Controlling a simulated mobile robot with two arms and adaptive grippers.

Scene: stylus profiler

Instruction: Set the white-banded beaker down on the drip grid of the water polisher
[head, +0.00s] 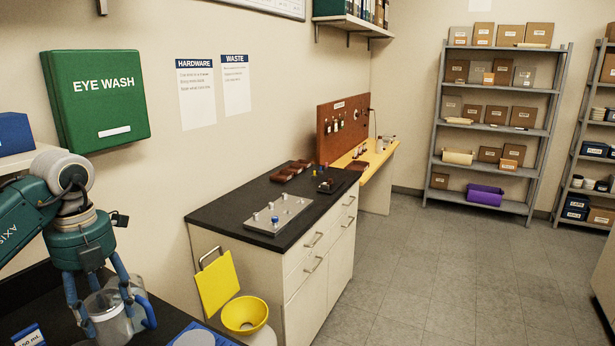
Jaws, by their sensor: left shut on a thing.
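My left gripper (113,318) is at the lower left, pointing down, with its blue fingers closed around a clear, greyish beaker (108,310) low over the dark bench. My right gripper is not in view.
The floor at right is clear.

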